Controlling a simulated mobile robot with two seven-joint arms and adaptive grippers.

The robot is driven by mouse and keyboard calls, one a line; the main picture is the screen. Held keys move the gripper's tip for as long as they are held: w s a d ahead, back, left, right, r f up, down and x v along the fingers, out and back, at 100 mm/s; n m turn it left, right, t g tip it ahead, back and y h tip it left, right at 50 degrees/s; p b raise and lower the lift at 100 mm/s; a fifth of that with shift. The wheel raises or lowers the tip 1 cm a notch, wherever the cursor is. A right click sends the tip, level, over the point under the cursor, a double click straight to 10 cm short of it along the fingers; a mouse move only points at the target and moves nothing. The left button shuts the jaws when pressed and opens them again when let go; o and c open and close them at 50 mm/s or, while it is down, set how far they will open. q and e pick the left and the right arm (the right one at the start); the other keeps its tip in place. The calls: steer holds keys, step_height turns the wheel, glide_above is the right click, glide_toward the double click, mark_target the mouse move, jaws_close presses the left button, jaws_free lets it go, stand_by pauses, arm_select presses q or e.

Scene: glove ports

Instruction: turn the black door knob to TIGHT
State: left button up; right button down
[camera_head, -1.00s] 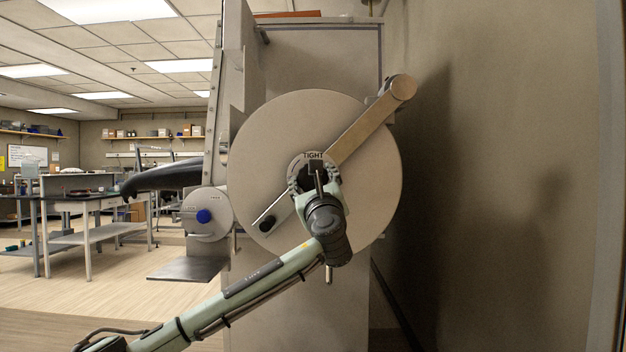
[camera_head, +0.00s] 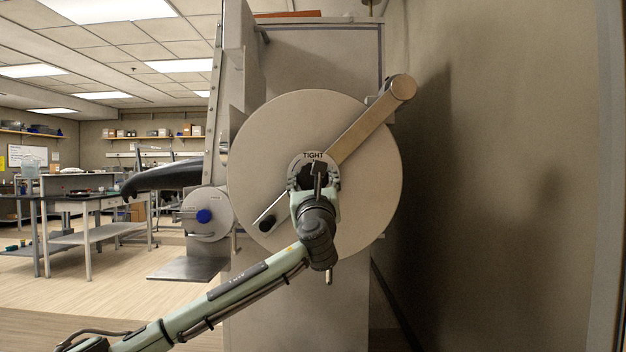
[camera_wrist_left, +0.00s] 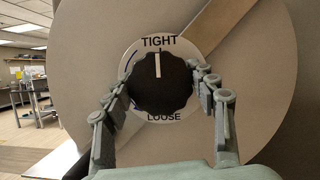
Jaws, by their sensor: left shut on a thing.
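The black door knob (camera_wrist_left: 160,92) sits on a round light plate (camera_wrist_left: 134,56) with TIGHT at the top and LOOSE at the bottom. Its white pointer line is almost upright and points up at TIGHT. My left gripper (camera_wrist_left: 159,78) has its fingers on both sides of the knob and is shut on it. In the head view my left gripper (camera_head: 315,180) covers much of the knob, and the TIGHT label shows just above it. My right gripper is not in view.
The plate is on a large round door (camera_head: 265,145) crossed by a diagonal bar (camera_head: 365,132). A smaller round port with a blue knob (camera_head: 204,216) is at the left. A wall (camera_head: 500,180) stands close on the right. Benches (camera_head: 90,205) are far left.

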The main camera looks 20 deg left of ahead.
arm_select(q)
steer(key=o, duration=1.2)
steer(key=v, duration=1.2)
steer(key=x, duration=1.2)
steer(key=shift+w, duration=0.1)
